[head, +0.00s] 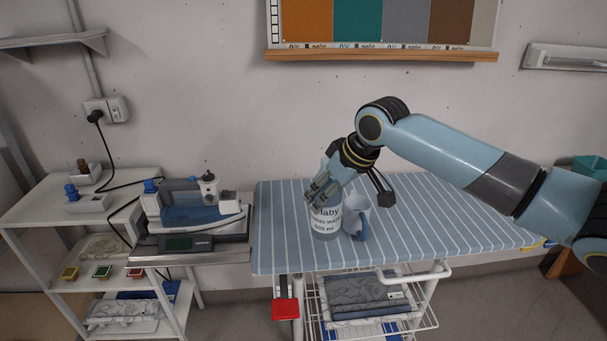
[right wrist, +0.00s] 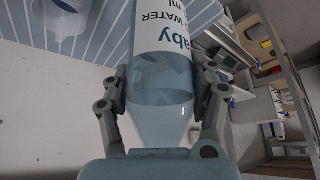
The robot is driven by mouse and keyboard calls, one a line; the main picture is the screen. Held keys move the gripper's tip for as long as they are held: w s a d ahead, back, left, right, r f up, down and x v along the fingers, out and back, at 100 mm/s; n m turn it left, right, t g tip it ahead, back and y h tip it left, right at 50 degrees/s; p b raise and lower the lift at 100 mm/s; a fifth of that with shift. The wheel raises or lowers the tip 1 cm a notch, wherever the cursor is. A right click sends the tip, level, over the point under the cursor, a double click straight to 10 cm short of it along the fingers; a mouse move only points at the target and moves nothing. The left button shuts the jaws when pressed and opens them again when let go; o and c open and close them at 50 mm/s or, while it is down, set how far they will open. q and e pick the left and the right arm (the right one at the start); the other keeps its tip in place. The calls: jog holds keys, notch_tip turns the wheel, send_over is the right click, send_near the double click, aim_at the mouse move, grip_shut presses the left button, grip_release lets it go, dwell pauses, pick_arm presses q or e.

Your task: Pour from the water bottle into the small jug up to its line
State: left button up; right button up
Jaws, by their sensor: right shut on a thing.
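The water bottle (head: 325,222), clear with a white label marked 500 ml, stands upright on the striped ironing board. My right gripper (head: 324,191) comes down from above and is shut on its upper part. In the right wrist view the fingers (right wrist: 160,100) lie on both sides of the shoulder of the bottle (right wrist: 162,62). The small jug (head: 356,216), pale with a blue handle, stands just right of the bottle; it also shows in the right wrist view (right wrist: 66,18). Its line and its contents cannot be made out. My left gripper is not in view.
The striped ironing board (head: 455,215) is clear to the right of the jug. A steam iron (head: 190,207) sits on its station at the left, beside a white shelf (head: 40,205). Folded cloths (head: 365,290) lie on the rack below the board.

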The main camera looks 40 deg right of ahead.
aim_at(332, 204)
jog(key=shift+w, duration=0.65)
jog(key=f+y, duration=0.1)
jog(key=d+f+y+b, duration=0.1)
jog(key=f+m+y+b, duration=0.1)
jog(key=shift+s+d, duration=0.2)
jog(key=shift+d, duration=0.2)
jog(key=f+y+b, duration=0.1)
jog(key=b, duration=0.1)
jog(key=d+f+y+b, duration=0.1)
jog(key=b, duration=0.1)
jog(key=shift+m+y, duration=0.4)
pick_arm(q)
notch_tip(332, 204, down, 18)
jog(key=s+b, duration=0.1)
jog(key=b, duration=1.1)
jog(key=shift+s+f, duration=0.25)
pick_arm(e)
jog(key=shift+w+d+f+m+y, duration=0.1)
jog(key=shift+d+f+m+y, duration=0.5)
jog(key=shift+y, duration=0.8)
jog(key=shift+w+d+f+m+y, duration=0.1)
jog(key=shift+d+f+m+y, duration=0.2)
jog(key=shift+d+f+y, duration=0.85)
